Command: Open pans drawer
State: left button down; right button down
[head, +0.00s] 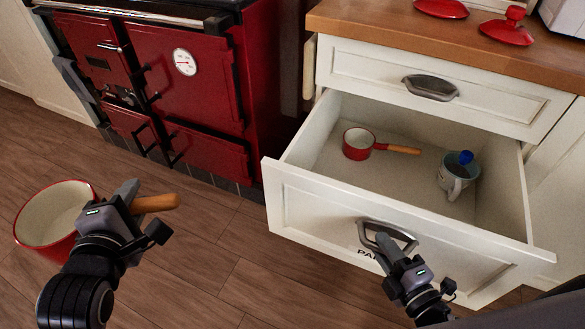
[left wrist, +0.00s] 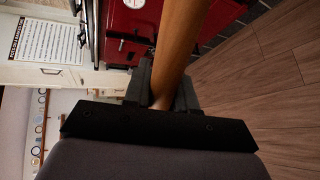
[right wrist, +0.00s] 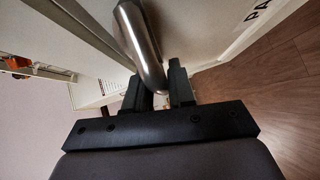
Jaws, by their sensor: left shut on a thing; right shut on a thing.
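The pans drawer (head: 395,215) is the lower drawer of the cream cabinet and stands pulled well out. Its metal cup handle (head: 385,232) is on the front above the dark lettering. My right gripper (head: 388,248) is shut on that handle (right wrist: 143,45). Inside the drawer are a small red pan (head: 358,144) with a wooden handle and a grey-blue mug (head: 456,178) with something blue at its top. My left gripper (head: 128,200) is shut on the wooden handle (left wrist: 180,45) of a larger red saucepan (head: 45,235), holding it at the left, apart from the drawer.
A red range cooker (head: 205,80) stands left of the cabinet. A shut upper drawer (head: 500,98) is above the open one. Red lids (head: 508,28) lie on the wooden worktop (head: 370,22). Wooden floor (head: 220,250) is clear between my arms.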

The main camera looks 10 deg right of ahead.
jog(key=c, duration=1.1)
grip_release()
jog(key=shift+o, duration=0.2)
jog(key=shift+s, duration=0.15)
jog(key=v, duration=1.1)
jog(key=shift+s, duration=0.35)
jog(key=shift+w+d+r, duration=0.1)
jog(key=shift+d+r, duration=0.05)
jog(key=shift+r, duration=0.1)
